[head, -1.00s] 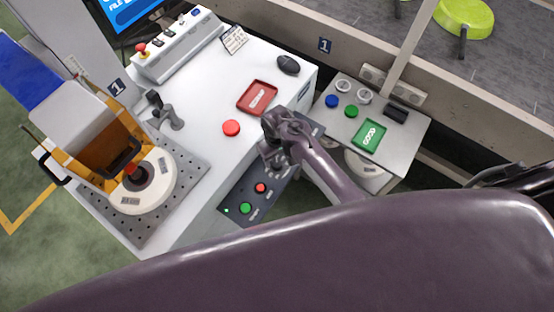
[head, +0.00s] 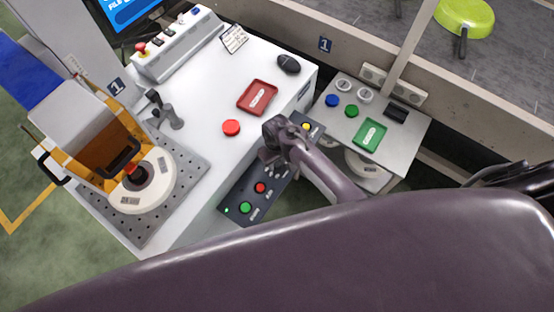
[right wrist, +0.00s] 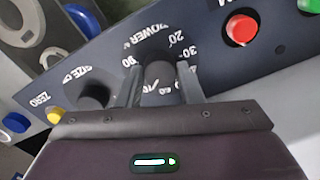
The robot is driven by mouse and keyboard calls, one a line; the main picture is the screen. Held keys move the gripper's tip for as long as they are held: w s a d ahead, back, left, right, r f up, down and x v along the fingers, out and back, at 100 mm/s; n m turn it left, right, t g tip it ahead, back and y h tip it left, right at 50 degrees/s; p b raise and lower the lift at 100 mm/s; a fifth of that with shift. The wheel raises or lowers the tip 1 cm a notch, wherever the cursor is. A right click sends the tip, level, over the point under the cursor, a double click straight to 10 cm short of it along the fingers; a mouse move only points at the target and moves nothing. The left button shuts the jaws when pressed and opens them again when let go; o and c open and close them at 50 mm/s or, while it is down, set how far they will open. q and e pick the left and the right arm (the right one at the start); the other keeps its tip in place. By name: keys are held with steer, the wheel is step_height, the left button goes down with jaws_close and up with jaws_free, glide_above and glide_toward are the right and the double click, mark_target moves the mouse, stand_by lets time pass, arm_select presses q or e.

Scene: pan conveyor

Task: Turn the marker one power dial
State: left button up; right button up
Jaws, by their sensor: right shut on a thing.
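The marker's dark control panel (head: 236,196) is on the front of the white marker one machine in the head view. In the right wrist view, the black power dial (right wrist: 159,72) has "POWER" and numbers printed around it. My right gripper (right wrist: 160,84) is shut on this dial, one finger at each side. In the head view my right gripper (head: 270,157) is at the panel and hides the dial. The dial's pointer mark cannot be made out. My left gripper is not in view.
Beside the dial are a black size dial (right wrist: 93,96), a yellow button (right wrist: 56,116) and a red button (right wrist: 240,30). A green button (head: 245,207) is lower on the panel.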

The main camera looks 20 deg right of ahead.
steer(key=shift+n, duration=0.4)
steer(key=shift+r+n+p, duration=0.1)
steer(key=shift+n+p, duration=0.5)
steer(key=shift+n, duration=0.3)
steer(key=n+p, duration=0.1)
steer(key=n, duration=0.2)
steer(key=shift+n, duration=0.3)
steer(key=n, duration=0.3)
steer(key=shift+n, duration=2.5)
steer(key=o, duration=1)
